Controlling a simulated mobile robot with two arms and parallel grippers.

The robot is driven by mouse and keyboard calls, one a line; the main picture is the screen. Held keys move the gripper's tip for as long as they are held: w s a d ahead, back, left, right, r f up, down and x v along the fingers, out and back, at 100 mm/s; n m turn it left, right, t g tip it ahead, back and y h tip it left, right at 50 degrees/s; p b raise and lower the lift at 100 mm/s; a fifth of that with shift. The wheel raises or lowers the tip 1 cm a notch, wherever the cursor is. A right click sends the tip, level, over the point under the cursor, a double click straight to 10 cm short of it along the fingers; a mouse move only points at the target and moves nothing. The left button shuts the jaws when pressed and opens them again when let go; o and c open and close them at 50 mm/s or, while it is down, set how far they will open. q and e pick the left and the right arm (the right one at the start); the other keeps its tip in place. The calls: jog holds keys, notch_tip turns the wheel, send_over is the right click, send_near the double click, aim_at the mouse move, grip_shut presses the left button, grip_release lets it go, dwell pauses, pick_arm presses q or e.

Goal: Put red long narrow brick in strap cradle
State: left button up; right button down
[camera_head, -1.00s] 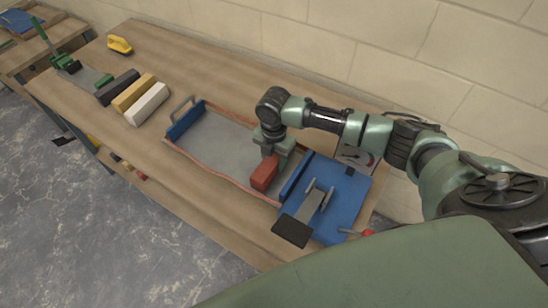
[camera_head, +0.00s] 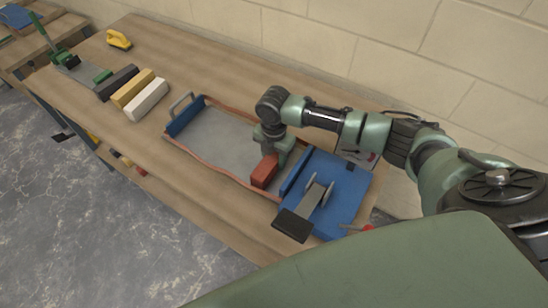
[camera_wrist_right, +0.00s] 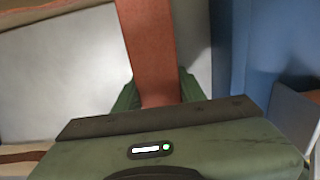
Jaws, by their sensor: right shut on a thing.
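The red long narrow brick (camera_head: 264,171) is in the jaws of my right gripper (camera_head: 272,152), at the right end of the strap cradle. In the right wrist view the brick (camera_wrist_right: 148,45) runs up from between the green fingers (camera_wrist_right: 155,90). The strap cradle (camera_head: 213,138) is a grey tray with a blue block and handle at its left end, a blue plate at its right and orange straps along its sides. The brick is over the grey bed; I cannot tell whether it touches it. My left gripper is not in view.
A blue clamp (camera_head: 330,195) with a grey lever and black pad stands right of the cradle. Black (camera_head: 117,83), yellow (camera_head: 133,89) and white (camera_head: 147,100) bricks lie to the left. A yellow-handled tool (camera_head: 118,40) and a green tool (camera_head: 75,65) lie farther left.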

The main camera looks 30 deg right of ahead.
jog(key=c, duration=0.8)
grip_release()
jog(key=shift+o, duration=0.2)
jog(key=shift+s+f, duration=0.1)
jog(key=shift+f, duration=0.05)
notch_tip(320, 180, up, 8)
jog(key=shift+r+b, duration=0.1)
jog(key=shift+b, duration=0.55)
